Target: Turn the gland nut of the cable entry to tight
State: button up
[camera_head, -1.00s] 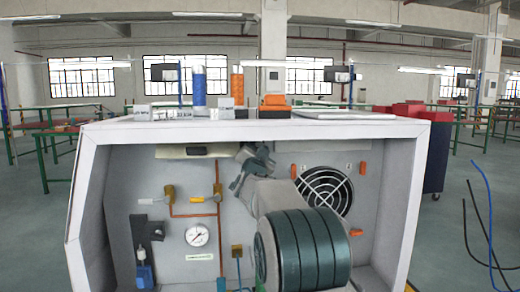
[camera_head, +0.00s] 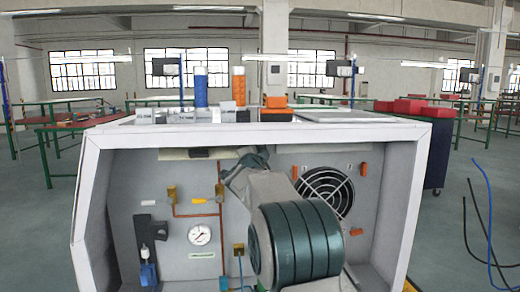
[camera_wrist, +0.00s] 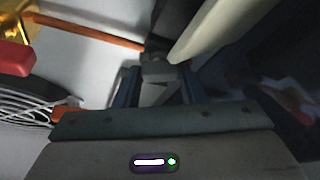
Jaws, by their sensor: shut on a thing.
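My gripper (camera_head: 240,167) is at the upper middle of the cabinet's back wall in the head view. In the wrist view, its two bluish fingers (camera_wrist: 157,88) are closed on a small grey piece (camera_wrist: 155,70), which appears to be the gland nut. Its threads and the cable entry behind it cannot be made out. In the head view, my gripper and wrist hide the nut. How tight the nut is cannot be told.
The open cabinet (camera_head: 255,133) surrounds my gripper. Left of it are copper pipes (camera_head: 197,215) with brass valves and a pressure gauge (camera_head: 199,234). A round fan grille (camera_head: 326,193) is to the right. A black fitting with a blue base (camera_head: 147,272) stands at lower left.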

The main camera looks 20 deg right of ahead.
jog(key=o, duration=1)
jog(key=shift+s+a, duration=0.1)
jog(key=v, duration=1.3)
jog(key=shift+s+a, duration=0.15)
jog(key=shift+s, duration=0.05)
